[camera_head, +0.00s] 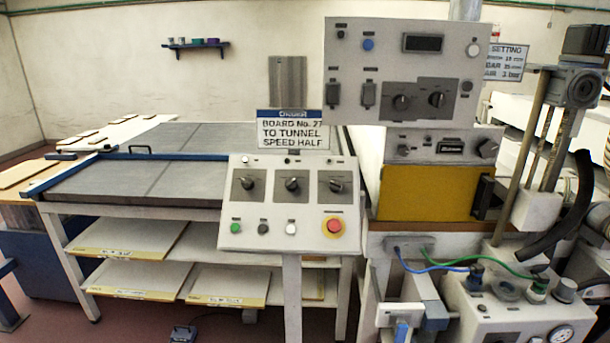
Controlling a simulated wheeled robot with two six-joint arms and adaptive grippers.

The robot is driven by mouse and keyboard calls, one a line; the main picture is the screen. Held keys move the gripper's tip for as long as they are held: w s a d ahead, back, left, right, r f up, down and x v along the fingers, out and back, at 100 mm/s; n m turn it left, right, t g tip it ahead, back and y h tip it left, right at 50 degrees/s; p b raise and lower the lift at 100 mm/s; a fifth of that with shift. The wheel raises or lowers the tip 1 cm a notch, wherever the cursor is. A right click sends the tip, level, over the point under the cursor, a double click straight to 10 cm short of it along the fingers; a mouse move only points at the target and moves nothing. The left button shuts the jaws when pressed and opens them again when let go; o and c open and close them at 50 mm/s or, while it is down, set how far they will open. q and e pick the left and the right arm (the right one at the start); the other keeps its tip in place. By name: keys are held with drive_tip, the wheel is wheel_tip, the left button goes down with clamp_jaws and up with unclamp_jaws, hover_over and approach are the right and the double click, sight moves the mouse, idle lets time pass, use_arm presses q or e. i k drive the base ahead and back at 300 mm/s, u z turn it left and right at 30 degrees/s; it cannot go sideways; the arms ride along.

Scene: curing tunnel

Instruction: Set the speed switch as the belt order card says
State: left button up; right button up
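The order card (293,133) stands on top of the sloped control panel (262,216) and reads "BOARD No. 27 TO TUNNEL SPEED HALF". The panel carries three black rotary switches in a row: left (247,183), middle (292,184) and right (336,186). Their labels are too small to read, so I cannot tell which is the speed switch or its setting. Below them are a green button (235,227), a black button (263,228), a white button (291,229) and a red mushroom button (334,225) on yellow. Neither of my grippers is in view.
An upper control box (405,70) with a display and two more knobs stands behind right. A grey-topped table (140,180) is at left. A machine with hoses and a gauge (561,334) fills the right. A pedal (184,334) lies on the floor. The panel's front looks clear.

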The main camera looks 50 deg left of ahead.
sight(247, 183)
drive_tip(key=i, duration=0.75)
drive_tip(key=u, duration=1)
drive_tip(key=i, duration=0.5)
drive_tip(key=u, duration=0.55)
